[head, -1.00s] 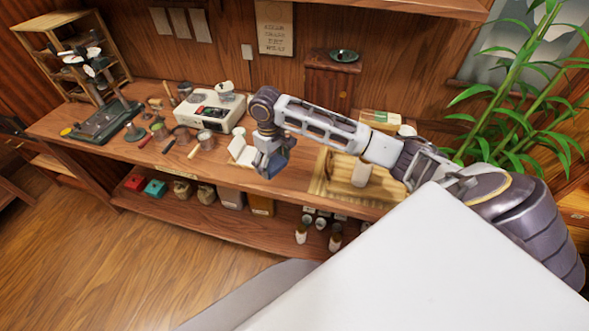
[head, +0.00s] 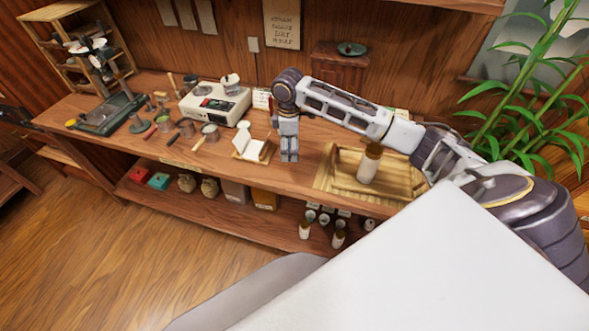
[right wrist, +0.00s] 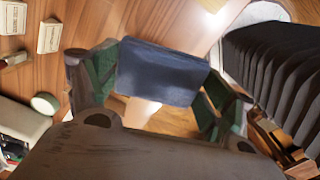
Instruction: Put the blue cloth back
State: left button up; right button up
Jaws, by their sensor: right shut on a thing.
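The blue cloth (right wrist: 160,75) is a dark blue folded piece between the green-padded fingers of my right gripper in the right wrist view. My right gripper (head: 289,156) points down over the workbench (head: 285,181) in the head view, between a white open holder and a wooden tray. It is shut on the cloth. In the head view I cannot make out the cloth clearly at the fingers. My left gripper is not in view.
The wooden tray (head: 340,188) holds a bottle (head: 368,165) right of my gripper. The white holder (head: 250,148) stands to the left, with a scale (head: 215,103) and several hand tools beyond. A plant (head: 530,110) stands at far right.

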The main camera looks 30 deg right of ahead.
jog(key=n, duration=0.3)
jog(key=shift+w+d, duration=0.1)
jog(key=shift+d, duration=0.3)
jog(key=n, duration=0.3)
jog(key=shift+d+n, duration=0.3)
jog(key=shift+n, duration=0.1)
jog(key=n, duration=0.3)
jog(key=shift+w+d+n, duration=0.1)
jog(key=shift+d+n, duration=0.05)
jog(key=shift+n, duration=0.15)
jog(key=n, duration=0.4)
jog(key=shift+d+f, duration=0.1)
send_over(294, 169)
jog(key=shift+w+f, duration=0.15)
jog(key=shift+f, duration=3)
jog(key=shift+f+p, duration=0.3)
jog(key=shift+f, duration=1.6)
